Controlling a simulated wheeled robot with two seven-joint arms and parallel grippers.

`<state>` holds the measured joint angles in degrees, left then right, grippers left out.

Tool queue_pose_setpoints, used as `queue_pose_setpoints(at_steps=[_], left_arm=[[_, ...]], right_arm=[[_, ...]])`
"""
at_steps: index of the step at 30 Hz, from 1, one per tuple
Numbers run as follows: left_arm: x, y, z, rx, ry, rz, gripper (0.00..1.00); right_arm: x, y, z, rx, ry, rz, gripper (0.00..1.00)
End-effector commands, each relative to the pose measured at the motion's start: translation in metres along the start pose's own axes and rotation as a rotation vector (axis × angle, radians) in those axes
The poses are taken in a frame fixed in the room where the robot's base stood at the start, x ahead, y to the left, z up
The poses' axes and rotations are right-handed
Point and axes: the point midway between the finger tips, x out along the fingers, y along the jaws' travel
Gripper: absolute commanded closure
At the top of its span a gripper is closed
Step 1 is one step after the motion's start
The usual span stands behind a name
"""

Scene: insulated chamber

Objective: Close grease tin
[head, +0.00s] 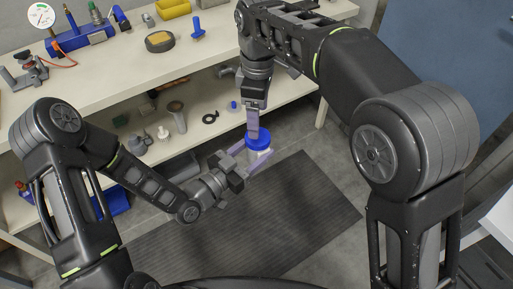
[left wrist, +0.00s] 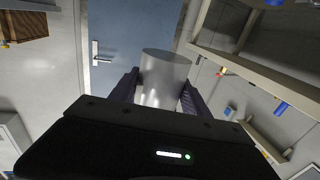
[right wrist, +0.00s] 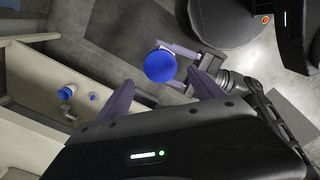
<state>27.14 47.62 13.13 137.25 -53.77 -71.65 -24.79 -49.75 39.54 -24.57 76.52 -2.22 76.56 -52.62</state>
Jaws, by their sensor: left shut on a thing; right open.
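The grease tin (head: 258,155) is a pale metal cylinder with a blue lid (head: 257,140) on its upper end. My left gripper (head: 248,157) is shut on the tin's body and holds it above the floor mat, in front of the bench. In the left wrist view, the silver tin (left wrist: 163,78) sits between the two fingers; no blue shows on it there. My right gripper (head: 253,122) is open and points down just above the lid. In the right wrist view, the round blue lid (right wrist: 160,66) lies ahead, between the open fingers. How tightly the lid sits cannot be told.
A bench with a lower shelf (head: 212,133) stands behind, holding several small parts. Its top carries a blue device with a gauge (head: 41,15), a round yellow-black item (head: 160,41) and a yellow bin (head: 173,8). The dark floor mat (head: 290,215) is clear.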

Motion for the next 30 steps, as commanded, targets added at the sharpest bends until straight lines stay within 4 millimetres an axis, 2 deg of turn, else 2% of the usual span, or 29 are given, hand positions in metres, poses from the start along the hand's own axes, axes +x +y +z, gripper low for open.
queue_pose_setpoints(at_steps=[9,15,26,30], left_arm=[[0.000,0.000,-0.001,0.000,0.001,0.000,1.00],[0.000,0.000,-0.001,0.000,0.001,0.000,1.00],[0.000,0.000,-0.001,0.000,0.001,0.000,1.00],[0.000,0.000,-0.001,0.000,0.001,0.000,1.00]], right_arm=[[0.044,-0.001,0.000,0.001,-0.003,-0.002,0.24],[0.066,-0.001,0.000,0.000,-0.001,-0.002,0.24],[0.071,0.000,0.000,0.001,0.000,0.000,0.24],[0.071,0.000,0.000,0.001,0.001,0.000,0.34]])
